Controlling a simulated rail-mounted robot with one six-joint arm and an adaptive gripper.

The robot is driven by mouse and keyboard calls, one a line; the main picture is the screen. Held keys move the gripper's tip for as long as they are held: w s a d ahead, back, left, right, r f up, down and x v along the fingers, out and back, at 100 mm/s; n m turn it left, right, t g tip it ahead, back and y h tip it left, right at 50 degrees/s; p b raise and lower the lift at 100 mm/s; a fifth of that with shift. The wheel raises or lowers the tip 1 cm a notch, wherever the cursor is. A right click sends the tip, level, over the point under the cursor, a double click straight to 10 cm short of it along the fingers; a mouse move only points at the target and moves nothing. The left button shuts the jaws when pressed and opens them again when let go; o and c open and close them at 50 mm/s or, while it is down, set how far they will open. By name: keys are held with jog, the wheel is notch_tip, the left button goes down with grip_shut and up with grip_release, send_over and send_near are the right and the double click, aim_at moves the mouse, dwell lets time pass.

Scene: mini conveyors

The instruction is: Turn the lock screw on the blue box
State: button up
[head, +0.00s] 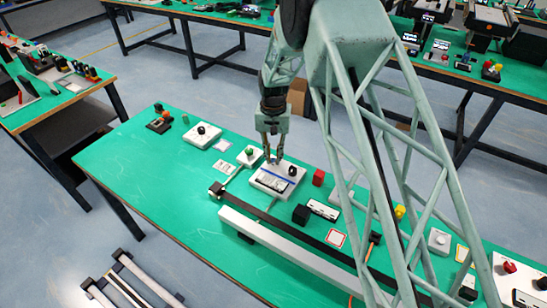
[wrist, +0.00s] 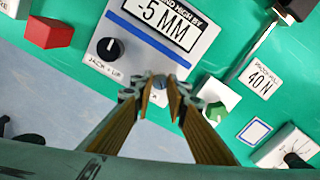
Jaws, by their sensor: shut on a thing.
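The box (head: 262,186) is pale grey with a blue stripe, on the green table in the head view. In the wrist view, this box (wrist: 122,62) shows a "-5 MM" label, a black "JACK + UP" knob (wrist: 110,48) and a small grey-blue screw (wrist: 159,84) at its near edge. My gripper (head: 272,161) points down at the box's far side in the head view. In the wrist view, my gripper (wrist: 159,92) has its fingertips on both sides of the screw, shut on it. The fingers partly hide the screw and the lettering beside it.
A green-knobbed white box (wrist: 212,112) stands close to the right of my fingers in the wrist view. A red block (wrist: 48,32) lies left. A long conveyor rail (head: 300,248) runs in front in the head view. The table's left end (head: 135,170) is clear.

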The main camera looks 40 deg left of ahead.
aim_at(272, 159)
jog(key=n, duration=0.4)
jog(key=shift+n, duration=0.3)
jog(key=shift+s+a+n, duration=0.1)
jog(key=shift+s+n, duration=0.05)
jog(key=shift+n, duration=1.75)
jog(key=o, duration=0.8)
jog(key=shift+o, duration=0.2)
notch_tip(272, 159, up, 12)
